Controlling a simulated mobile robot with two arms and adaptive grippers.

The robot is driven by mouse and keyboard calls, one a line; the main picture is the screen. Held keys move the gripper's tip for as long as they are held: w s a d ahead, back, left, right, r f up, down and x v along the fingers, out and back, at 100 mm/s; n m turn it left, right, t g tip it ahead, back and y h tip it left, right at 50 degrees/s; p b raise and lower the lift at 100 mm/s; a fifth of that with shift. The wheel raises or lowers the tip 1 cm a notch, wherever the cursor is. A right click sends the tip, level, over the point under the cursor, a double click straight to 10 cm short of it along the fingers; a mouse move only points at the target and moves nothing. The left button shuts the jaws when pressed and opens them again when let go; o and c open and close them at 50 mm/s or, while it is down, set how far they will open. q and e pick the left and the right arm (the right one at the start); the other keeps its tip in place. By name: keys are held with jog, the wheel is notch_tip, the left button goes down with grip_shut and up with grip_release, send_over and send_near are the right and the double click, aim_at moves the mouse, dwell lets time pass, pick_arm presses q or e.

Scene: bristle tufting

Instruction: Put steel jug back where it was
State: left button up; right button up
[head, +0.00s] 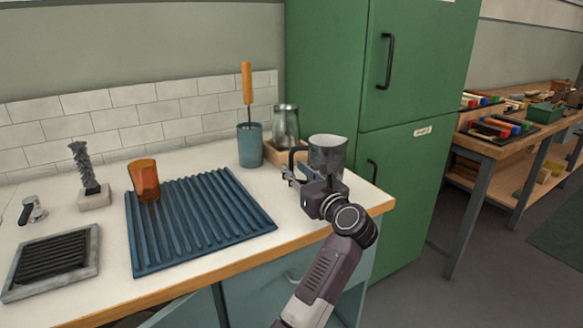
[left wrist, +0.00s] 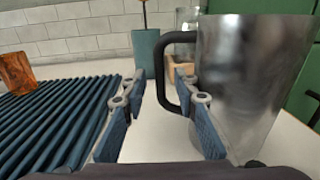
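The steel jug (head: 328,156), a grey metal vessel with a black handle, is upright at the right end of the counter, near the green cabinet. Its base is hidden behind my gripper in the head view. The jug also fills the right of the left wrist view (left wrist: 250,75). My left gripper (head: 287,174) is at the jug's handle side. In the left wrist view its fingers (left wrist: 158,84) are apart, with the black handle (left wrist: 168,70) partly in the gap and the right finger overlapping the jug. Whether they touch is unclear. My right gripper is not in view.
A blue ribbed mat (head: 190,225) with an amber cup (head: 144,181) lies left. A blue tumbler (head: 250,146) holds a wooden-handled tool. A glass jar (head: 286,126) stands in a wooden tray (head: 276,156) behind the jug. A green cabinet (head: 405,165) borders the counter's right end.

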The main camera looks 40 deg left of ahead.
pick_arm(q)
jog(key=v, duration=0.8)
jog(key=shift+d, duration=0.25)
jog(key=shift+s+d, duration=0.35)
jog(key=shift+d, duration=0.1)
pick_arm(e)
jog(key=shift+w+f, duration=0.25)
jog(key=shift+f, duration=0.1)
pick_arm(q)
jog(key=shift+r, duration=0.1)
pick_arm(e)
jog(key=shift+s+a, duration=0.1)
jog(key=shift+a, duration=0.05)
